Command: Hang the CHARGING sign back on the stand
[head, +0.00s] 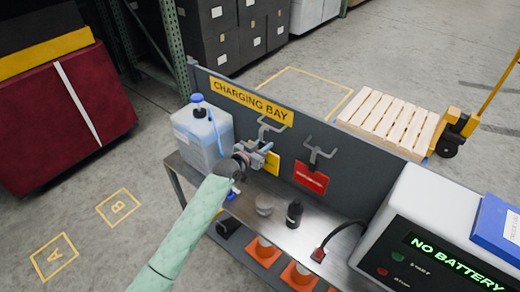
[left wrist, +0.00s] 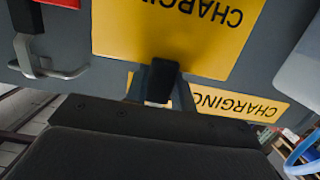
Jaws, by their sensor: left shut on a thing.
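The yellow CHARGING sign (head: 272,163) is in front of the grey back panel (head: 345,160), below the left grey hook (head: 268,128). My left gripper (head: 262,153) is shut on it and partly covers it. In the left wrist view the sign (left wrist: 165,40) fills the top middle, its lettering upside down and cut off. I cannot tell whether the sign bears on the hook. My right gripper is not in view.
A red sign (head: 311,177) hangs from the right hook. A blue-capped jug (head: 200,135) stands close to my left arm. A dark bottle (head: 295,213), a round pale item (head: 264,205) and a NO BATTERY unit (head: 425,240) are on the bench. Orange cones (head: 297,275) are below.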

